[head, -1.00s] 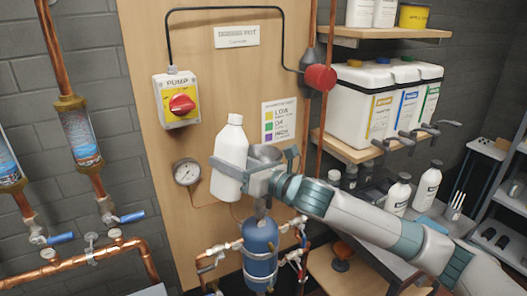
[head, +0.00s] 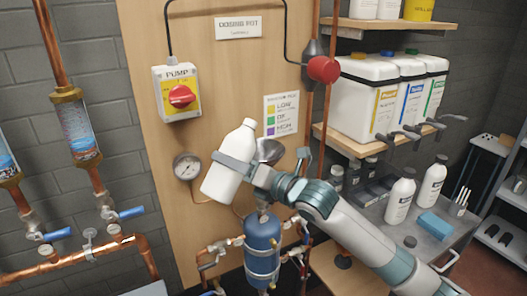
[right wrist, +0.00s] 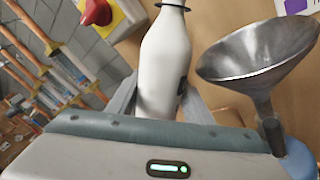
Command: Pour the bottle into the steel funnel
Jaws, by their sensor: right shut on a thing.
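A white bottle (head: 231,165) is held by my right gripper (head: 238,168), which is shut around its body. The bottle tilts with its neck to the right in the head view. The steel funnel (head: 268,150) is just right of the bottle, above the blue tank (head: 262,248), and partly hidden by my gripper. In the right wrist view the bottle (right wrist: 165,60) stands between the fingers, and the funnel (right wrist: 262,52) is to its right, apart from it. The bottle's mouth is not over the funnel. My left gripper is not in view.
A red pump switch (head: 181,97) and a gauge (head: 187,166) are on the wooden panel. White canisters (head: 368,100) stand on a shelf at right. More white bottles (head: 400,198) and a blue block (head: 436,224) are on a bench. Copper pipes (head: 75,255) run at left.

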